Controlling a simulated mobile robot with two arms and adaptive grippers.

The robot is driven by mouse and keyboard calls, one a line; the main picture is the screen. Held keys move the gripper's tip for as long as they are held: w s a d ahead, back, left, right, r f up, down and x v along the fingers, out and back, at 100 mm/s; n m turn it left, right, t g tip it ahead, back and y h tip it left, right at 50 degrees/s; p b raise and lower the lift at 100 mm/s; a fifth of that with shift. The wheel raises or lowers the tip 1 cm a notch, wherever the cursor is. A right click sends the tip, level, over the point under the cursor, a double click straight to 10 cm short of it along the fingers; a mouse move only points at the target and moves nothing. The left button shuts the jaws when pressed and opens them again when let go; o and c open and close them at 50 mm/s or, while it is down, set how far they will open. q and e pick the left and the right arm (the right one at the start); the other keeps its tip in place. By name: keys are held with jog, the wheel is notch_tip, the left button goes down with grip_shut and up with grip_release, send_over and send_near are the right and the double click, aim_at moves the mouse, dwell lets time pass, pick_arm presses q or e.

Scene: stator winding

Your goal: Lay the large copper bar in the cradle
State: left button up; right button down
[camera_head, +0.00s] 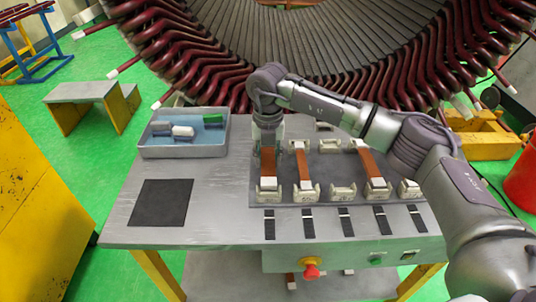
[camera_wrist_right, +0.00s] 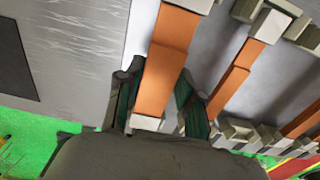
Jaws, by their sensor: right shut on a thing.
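The copper bar (camera_wrist_right: 171,45), orange with pale ends, lies between the fingers of my right gripper (camera_wrist_right: 158,100), which is shut on it. In the head view this bar (camera_head: 268,164) is in line with the leftmost column of cradle blocks, below my right gripper (camera_head: 268,138). Its near pale end is at the front left cradle block (camera_head: 268,193). I cannot tell whether the bar rests in the block or is slightly above it. The far end is hidden behind the gripper in the head view. My left gripper is not in view.
Two more copper bars (camera_head: 302,163) (camera_head: 370,163) lie in cradles to the right. Other cradle blocks (camera_head: 342,193) are empty. A grey tray (camera_head: 184,152) with small parts and a dark mat (camera_head: 160,203) are on the left. A large stator (camera_head: 320,50) stands behind the table.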

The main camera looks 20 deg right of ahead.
jog(key=shift+f, duration=0.1)
jog(key=c, duration=0.7)
grip_release()
jog(key=shift+o, duration=0.2)
jog(key=shift+f, duration=0.1)
